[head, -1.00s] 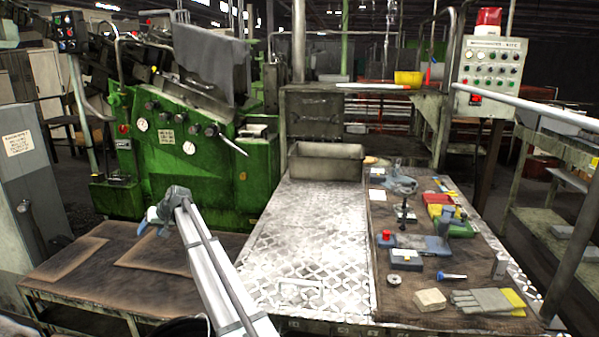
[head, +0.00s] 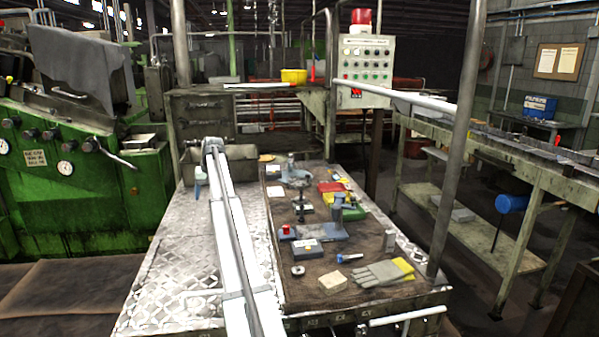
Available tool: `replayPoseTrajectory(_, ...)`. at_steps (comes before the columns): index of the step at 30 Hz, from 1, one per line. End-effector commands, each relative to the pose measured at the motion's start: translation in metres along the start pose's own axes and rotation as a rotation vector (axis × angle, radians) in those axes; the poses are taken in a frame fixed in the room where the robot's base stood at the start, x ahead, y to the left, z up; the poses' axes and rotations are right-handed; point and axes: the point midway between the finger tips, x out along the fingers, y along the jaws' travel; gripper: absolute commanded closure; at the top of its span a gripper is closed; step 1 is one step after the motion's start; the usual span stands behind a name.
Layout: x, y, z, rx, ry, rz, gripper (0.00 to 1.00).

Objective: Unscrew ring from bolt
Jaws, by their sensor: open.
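My gripper (head: 200,180) hangs at the far end of my white arm, over the left, bare part of the metal bench (head: 165,280). It is open and holds nothing that I can see; its fingers are small and partly hidden. A thin dark upright post (head: 301,208), which may be the bolt, stands on the brown mat (head: 325,282) right of my arm. Whether a ring sits on it is too small to tell. A small grey ring-shaped piece (head: 298,270) lies flat near the mat's left edge. My gripper is apart from both.
The mat also holds a blue tool with a red knob (head: 285,230), a dark box (head: 307,248), a pale block (head: 333,281), gloves (head: 382,273) and a clamp-like tool (head: 295,175). A metal bin (head: 245,153) stands behind. A pole (head: 456,150) rises at the right.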

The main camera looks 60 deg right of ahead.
Motion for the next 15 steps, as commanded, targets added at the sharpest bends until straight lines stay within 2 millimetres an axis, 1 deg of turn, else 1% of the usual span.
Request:
replayPoseTrajectory(1,-0.013,0.034,-0.002,0.033,-0.01,0.022,0.39)
replayPoseTrajectory(2,-0.02,0.051,-0.001,0.051,-0.018,0.035,0.39)
replayPoseTrajectory(3,-0.029,0.074,0.001,0.074,-0.029,0.051,0.39)
replayPoseTrajectory(5,-0.042,0.108,0.004,0.111,-0.046,0.075,0.39)
replayPoseTrajectory(6,-0.051,0.131,0.008,0.136,-0.057,0.091,0.39)
replayPoseTrajectory(8,-0.066,0.165,0.013,0.173,-0.074,0.114,0.39)
replayPoseTrajectory(9,-0.075,0.187,0.018,0.199,-0.086,0.128,0.39)
replayPoseTrajectory(11,-0.09,0.219,0.026,0.236,-0.103,0.15,0.39)
replayPoseTrajectory(12,-0.1,0.238,0.031,0.259,-0.114,0.162,0.39)
replayPoseTrajectory(15,-0.12,0.28,0.045,0.312,-0.139,0.189,0.39)
